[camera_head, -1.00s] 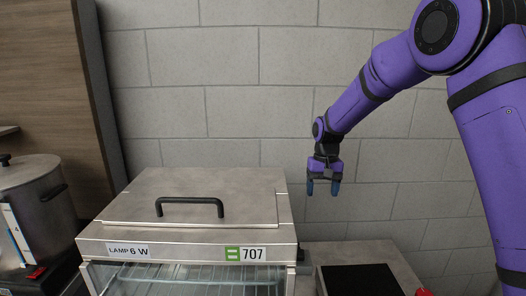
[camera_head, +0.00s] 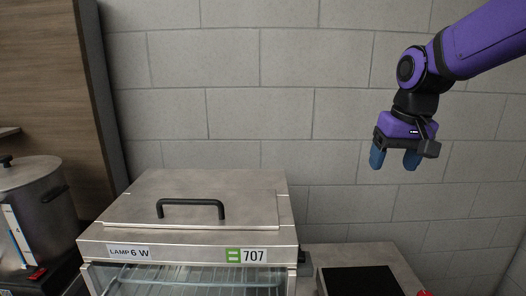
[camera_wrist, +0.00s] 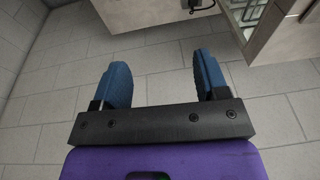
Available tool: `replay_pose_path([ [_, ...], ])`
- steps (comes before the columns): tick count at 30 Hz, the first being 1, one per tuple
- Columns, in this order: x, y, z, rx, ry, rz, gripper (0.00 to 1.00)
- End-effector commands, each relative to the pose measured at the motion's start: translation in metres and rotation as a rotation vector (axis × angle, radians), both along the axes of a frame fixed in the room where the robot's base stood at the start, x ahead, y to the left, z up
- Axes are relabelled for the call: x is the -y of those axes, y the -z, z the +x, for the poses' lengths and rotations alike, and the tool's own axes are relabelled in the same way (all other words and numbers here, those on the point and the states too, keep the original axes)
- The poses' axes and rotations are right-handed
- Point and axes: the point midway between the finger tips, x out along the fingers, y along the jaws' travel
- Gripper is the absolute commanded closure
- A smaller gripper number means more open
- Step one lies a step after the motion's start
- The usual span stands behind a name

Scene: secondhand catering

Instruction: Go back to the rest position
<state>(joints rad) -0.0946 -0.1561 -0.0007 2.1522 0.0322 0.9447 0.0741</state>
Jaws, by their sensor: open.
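My gripper (camera_head: 396,160) hangs in the air at the upper right of the head view, in front of the block wall. Its two blue fingertips point down, apart and with nothing between them. My purple arm reaches in from the right edge of the head view.
A metal warming cabinet (camera_head: 185,238) with a black-handled lid (camera_head: 250,208) stands at centre left. A metal pot (camera_head: 35,205) is at the far left. A unit with a black top plate (camera_head: 362,281) stands below my gripper. The air around my gripper is clear.

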Motion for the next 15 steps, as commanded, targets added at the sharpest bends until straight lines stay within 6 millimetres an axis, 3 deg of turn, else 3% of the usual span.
replay_pose_path([
  [6,0.014,-0.016,-0.051,0.069,0.003,-0.005,0.32],
  [15,0.028,-0.021,-0.119,0.156,0.008,-0.017,0.32],
])
